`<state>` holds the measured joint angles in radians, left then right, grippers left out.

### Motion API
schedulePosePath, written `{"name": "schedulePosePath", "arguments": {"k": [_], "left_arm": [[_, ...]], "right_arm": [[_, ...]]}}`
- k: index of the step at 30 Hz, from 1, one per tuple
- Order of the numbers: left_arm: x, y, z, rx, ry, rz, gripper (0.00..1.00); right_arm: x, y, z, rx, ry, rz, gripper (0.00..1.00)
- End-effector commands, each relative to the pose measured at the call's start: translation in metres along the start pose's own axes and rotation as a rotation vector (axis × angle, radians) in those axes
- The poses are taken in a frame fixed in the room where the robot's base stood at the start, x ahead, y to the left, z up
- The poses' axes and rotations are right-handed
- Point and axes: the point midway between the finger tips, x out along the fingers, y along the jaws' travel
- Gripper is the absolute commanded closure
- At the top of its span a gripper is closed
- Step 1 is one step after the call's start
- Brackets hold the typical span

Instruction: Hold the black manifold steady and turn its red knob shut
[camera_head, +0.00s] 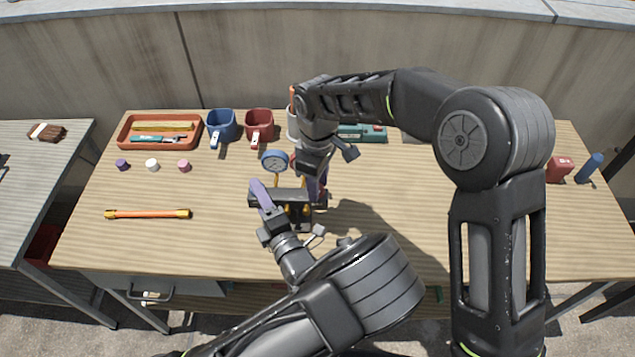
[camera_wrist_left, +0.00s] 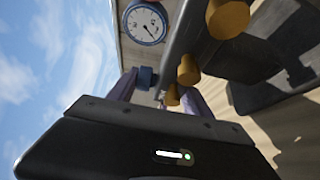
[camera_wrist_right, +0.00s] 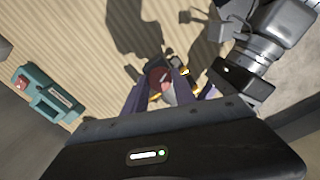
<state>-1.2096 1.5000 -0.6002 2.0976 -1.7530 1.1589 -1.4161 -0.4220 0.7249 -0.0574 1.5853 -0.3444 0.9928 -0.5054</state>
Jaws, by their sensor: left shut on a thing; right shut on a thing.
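The black manifold (camera_head: 283,195) stands on the wooden table, with a blue-rimmed gauge (camera_head: 274,162) above it. In the left wrist view its dark body (camera_wrist_left: 186,35) carries brass fittings and a blue knob (camera_wrist_left: 147,77). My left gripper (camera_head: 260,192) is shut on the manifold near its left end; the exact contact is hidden. The red knob (camera_wrist_right: 158,76) shows between the purple fingers of my right gripper (camera_wrist_right: 160,88), which is shut on it from above. In the head view my right gripper (camera_head: 316,182) and arm mostly hide the knob.
An orange-yellow rod (camera_head: 147,214) lies at left. A teal case (camera_head: 362,133) stands behind my right arm.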

Motion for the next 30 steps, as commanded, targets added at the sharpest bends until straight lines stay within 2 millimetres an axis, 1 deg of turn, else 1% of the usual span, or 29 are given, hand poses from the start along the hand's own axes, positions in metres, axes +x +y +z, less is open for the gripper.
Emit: {"name": "schedulePosePath", "arguments": {"k": [1,9,10,17,20,24,27,30], "left_arm": [[-0.0009,-0.003,-0.0002,0.002,-0.001,-0.007,1.0],[-0.0009,-0.0029,-0.0001,0.002,-0.001,-0.007,1.0],[-0.0009,-0.0029,-0.0001,0.002,-0.001,-0.007,1.0],[-0.0008,-0.0029,-0.0002,0.002,-0.001,-0.007,1.0],[-0.0008,-0.0029,-0.0001,0.002,-0.001,-0.007,1.0],[-0.0008,-0.0029,-0.0001,0.002,-0.001,-0.007,1.0],[-0.0008,-0.0029,-0.0001,0.002,-0.001,-0.007,1.0],[-0.0008,-0.0029,-0.0001,0.002,-0.001,-0.007,1.0]], "right_arm": [[0.0002,-0.0001,-0.0001,0.0,0.0,0.0,0.77],[0.0,-0.0001,-0.0001,0.0,0.0,0.0,0.99],[0.0,-0.0002,-0.0002,0.0,0.0,0.0,1.0],[-0.0001,-0.0003,-0.0003,0.024,0.0,0.0,1.0],[-0.0002,-0.0005,-0.0004,0.105,0.0,-0.001,1.0],[-0.0003,-0.0004,-0.0003,0.279,0.0,0.0,1.0],[-0.0004,-0.0006,-0.0005,0.372,0.0,0.0,1.0],[-0.0003,-0.0004,-0.0002,0.406,0.0,-0.001,1.0]]}}
